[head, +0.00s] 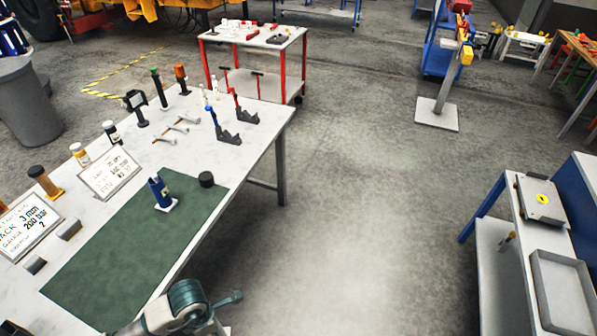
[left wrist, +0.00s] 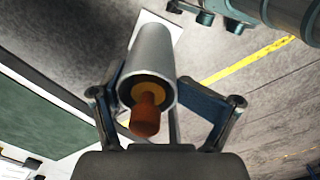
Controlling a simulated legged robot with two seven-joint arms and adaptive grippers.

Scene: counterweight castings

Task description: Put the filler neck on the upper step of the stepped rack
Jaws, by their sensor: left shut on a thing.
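In the left wrist view my left gripper (left wrist: 168,112) is shut on a grey metal tube (left wrist: 152,52), which I take to be the filler neck. Its open end faces the camera, and an orange-brown plug-like part (left wrist: 145,118) shows inside that end. The tube's far end points away over the floor. In the head view only teal and grey arm parts of mine show at the bottom edge; the held tube cannot be made out there. My right gripper is not in view.
The white table (head: 262,108) carries a green mat (head: 125,250), a blue canister (head: 158,192), a black cylinder (head: 206,180), signs and several bottles. A red-legged cart (head: 280,38) stands behind. At right is a bench with a grey tray (head: 563,290). The middle floor is clear.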

